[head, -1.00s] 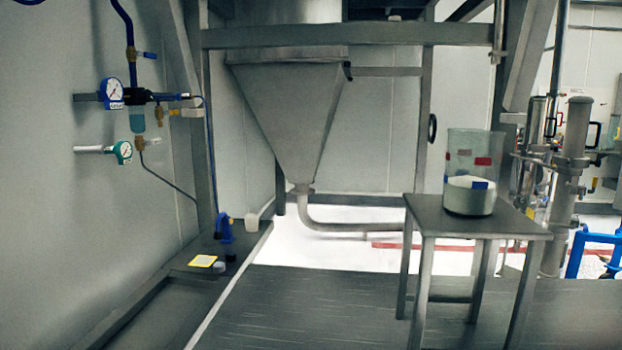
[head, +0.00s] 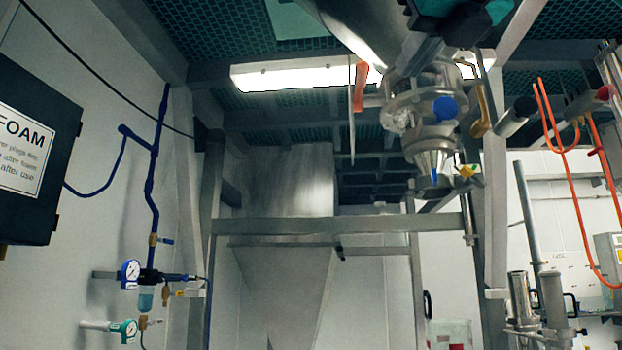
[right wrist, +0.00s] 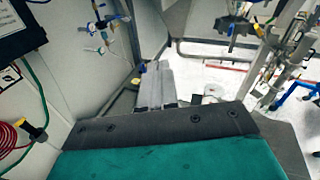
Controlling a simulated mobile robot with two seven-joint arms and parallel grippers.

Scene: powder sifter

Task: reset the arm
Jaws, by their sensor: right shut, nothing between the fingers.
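My right gripper (head: 420,52) shows at the top of the head view, dark grey with teal parts of my arm above it. It appears in front of the upper part of the steel valve assembly (head: 432,108); whether they touch I cannot tell. In the right wrist view its two grey fingers (right wrist: 153,70) lie together, shut and empty. My left gripper is not in view.
A steel hopper (head: 285,265) stands behind a frame. Gauges (head: 130,272) and a black FOAM box (head: 35,150) are on the left wall. Orange hoses (head: 560,130) hang at right. A clear container (head: 452,333) shows at the bottom edge.

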